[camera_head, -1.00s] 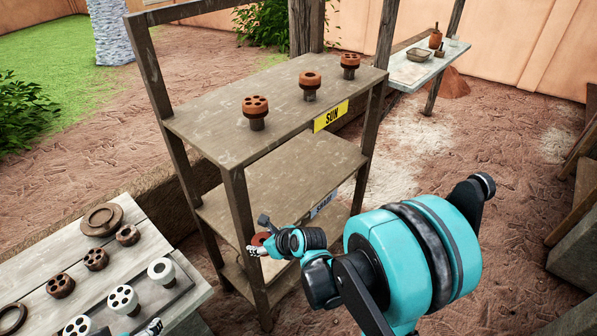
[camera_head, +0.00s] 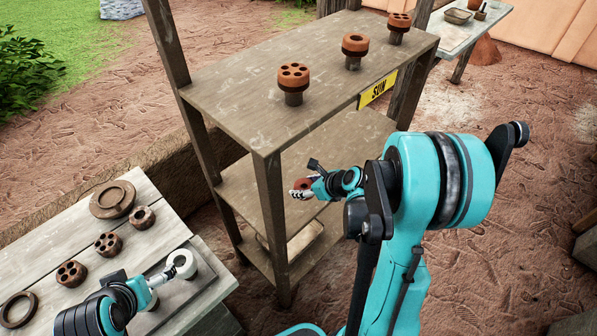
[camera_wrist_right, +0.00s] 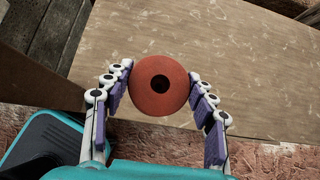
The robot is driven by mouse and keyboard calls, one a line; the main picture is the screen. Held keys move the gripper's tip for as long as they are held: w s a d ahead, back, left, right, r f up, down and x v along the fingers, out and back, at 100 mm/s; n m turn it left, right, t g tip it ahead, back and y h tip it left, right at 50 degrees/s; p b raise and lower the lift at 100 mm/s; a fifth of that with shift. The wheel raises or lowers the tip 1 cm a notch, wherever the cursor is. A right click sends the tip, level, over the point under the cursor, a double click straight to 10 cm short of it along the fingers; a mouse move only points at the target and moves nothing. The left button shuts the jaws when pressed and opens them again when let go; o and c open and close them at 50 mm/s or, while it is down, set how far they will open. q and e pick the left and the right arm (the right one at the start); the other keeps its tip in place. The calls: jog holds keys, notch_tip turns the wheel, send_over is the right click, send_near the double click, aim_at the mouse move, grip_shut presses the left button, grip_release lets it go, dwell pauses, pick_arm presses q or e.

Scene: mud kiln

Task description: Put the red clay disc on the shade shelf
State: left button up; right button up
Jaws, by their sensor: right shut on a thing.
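The red clay disc, round with a dark centre hole, shows in the right wrist view (camera_wrist_right: 142,96) between the fingers of my right gripper (camera_wrist_right: 160,98). In the head view the right gripper (camera_head: 302,190) is shut on it, at the front of the shade shelf (camera_head: 238,188), the middle board under the SUN shelf. In the wrist view the bare board lies behind the disc; I cannot tell whether the disc touches it. The SHADE label is hidden. My left gripper (camera_head: 152,290) is near a white disc (camera_head: 181,264) on the left table; its opening is unclear.
The sun shelf (camera_head: 225,95) above carries three brown clay pieces on short stands. A shelf post (camera_head: 272,225) stands left of the right gripper. The left table (camera_head: 65,235) holds several brown discs, rings and white pieces. A small table (camera_head: 447,28) stands at the back right.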

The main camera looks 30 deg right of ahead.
jog(key=w+f+b, duration=0.1)
jog(key=w+f, duration=0.1)
jog(key=w, duration=0.1)
jog(key=w+f+b, duration=0.1)
jog(key=w, duration=0.2)
jog(key=w+f+b, duration=0.1)
jog(key=w+f, duration=0.1)
jog(key=w, duration=0.1)
jog(key=shift+d+f, duration=0.1)
jog(key=shift+f, duration=0.2)
notch_tip(320, 180, down, 4)
jog(key=shift+f+b, duration=0.1)
jog(key=shift+b, duration=1)
jog(key=shift+r, duration=0.2)
jog(key=shift+s, duration=0.1)
jog(key=shift+f, duration=0.1)
jog(key=o, duration=1.4)
